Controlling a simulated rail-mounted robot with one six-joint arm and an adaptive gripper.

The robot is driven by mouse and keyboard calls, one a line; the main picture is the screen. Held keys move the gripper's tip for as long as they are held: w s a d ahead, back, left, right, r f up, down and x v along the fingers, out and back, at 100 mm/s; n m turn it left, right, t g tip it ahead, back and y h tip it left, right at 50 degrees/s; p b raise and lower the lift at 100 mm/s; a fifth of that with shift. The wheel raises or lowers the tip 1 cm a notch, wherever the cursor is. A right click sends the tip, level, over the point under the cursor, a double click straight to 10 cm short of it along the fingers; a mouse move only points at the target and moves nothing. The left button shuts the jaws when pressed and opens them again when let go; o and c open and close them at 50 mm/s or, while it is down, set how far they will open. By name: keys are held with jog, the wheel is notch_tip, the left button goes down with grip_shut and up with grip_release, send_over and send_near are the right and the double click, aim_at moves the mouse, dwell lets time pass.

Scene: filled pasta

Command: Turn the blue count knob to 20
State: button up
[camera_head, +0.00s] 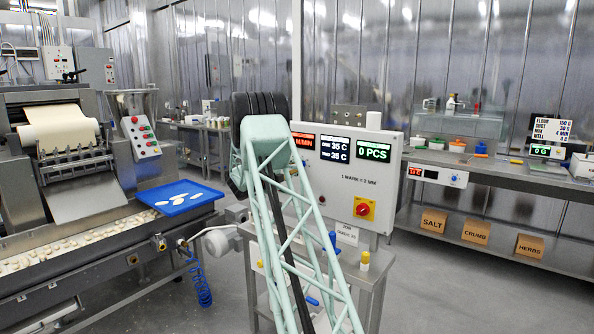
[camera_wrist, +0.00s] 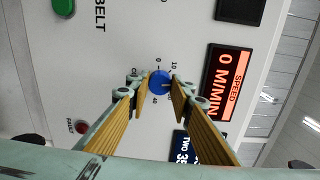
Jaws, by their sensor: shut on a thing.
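The blue count knob (camera_wrist: 159,82) is on a pale panel in the wrist view. Printed scale numbers ring it; 0, 10 and 40 can be read, and others are partly hidden by the fingers. A pale mark shows on the right part of the knob's face, toward the right finger; its exact reading is unclear. My gripper (camera_wrist: 160,84) has one fingertip on each side of the knob and is shut on it. In the head view my arm hides the knob and gripper. The control panel (camera_head: 386,170) there has a display (camera_head: 374,151) reading 0 PCS.
The wrist view shows a red speed display (camera_wrist: 226,84) reading 0 M/MIN, a green button (camera_wrist: 64,8) and a red fault lamp (camera_wrist: 82,127). In the head view a red-and-yellow switch (camera_head: 364,208) is low on the panel. A blue tray (camera_head: 180,197) lies at the left machine.

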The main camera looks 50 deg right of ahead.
jog(key=shift+m, duration=0.6)
jog(key=o, duration=0.8)
jog(key=shift+o, duration=0.2)
jog(key=shift+a, duration=0.15)
jog(key=a, duration=1.1)
jog(key=shift+a, duration=0.35)
jog(key=shift+w, duration=0.15)
